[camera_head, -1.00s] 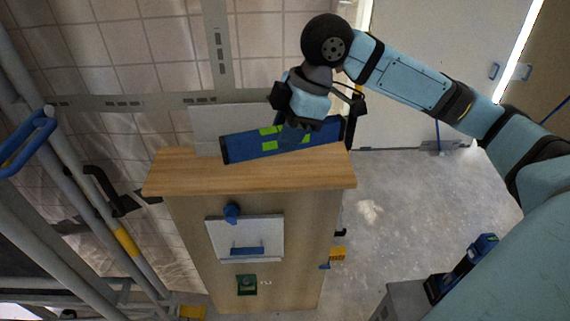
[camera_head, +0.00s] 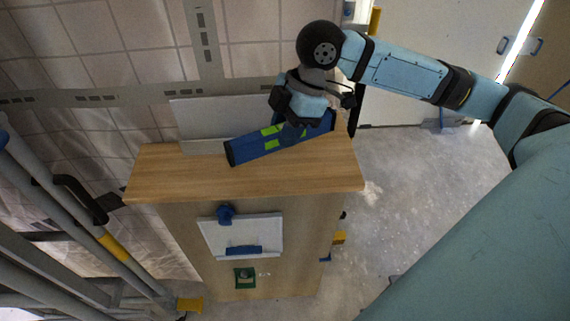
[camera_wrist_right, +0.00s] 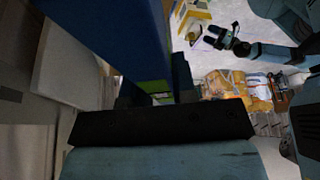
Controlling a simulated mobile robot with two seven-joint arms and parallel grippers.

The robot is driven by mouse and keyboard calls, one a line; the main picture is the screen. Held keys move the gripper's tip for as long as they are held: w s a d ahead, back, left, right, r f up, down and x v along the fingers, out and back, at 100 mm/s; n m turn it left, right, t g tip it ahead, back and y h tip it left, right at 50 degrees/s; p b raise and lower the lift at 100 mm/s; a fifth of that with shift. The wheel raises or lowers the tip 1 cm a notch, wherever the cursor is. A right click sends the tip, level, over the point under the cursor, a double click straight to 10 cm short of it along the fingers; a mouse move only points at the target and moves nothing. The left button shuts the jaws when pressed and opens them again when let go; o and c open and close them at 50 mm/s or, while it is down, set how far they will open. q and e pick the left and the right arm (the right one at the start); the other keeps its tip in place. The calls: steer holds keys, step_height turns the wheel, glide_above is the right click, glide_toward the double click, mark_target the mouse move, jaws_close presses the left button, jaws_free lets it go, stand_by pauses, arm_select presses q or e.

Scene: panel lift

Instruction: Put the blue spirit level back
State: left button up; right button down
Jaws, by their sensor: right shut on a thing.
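The blue spirit level (camera_head: 252,148) has bright green patches and black end caps. It is slanted in the head view, its left end lower in the picture, above the back part of the wooden cabinet top. My right gripper (camera_head: 292,132) is shut on it near its middle and hides part of it. I cannot tell whether the level touches the wood.
The wooden cabinet top (camera_head: 165,180) has bare room at its left and front. A white panel (camera_head: 200,115) stands behind it against the tiled wall. A white plate with blue fittings (camera_head: 240,236) is on the cabinet front. Grey rails (camera_head: 60,190) stand at the left.

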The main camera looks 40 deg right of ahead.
mark_target(279, 179)
step_height(279, 179, down, 10)
stand_by(0.5)
steer(key=c, duration=0.9)
jaws_free()
steer(key=shift+f, duration=0.1)
steer(key=v, duration=1.2)
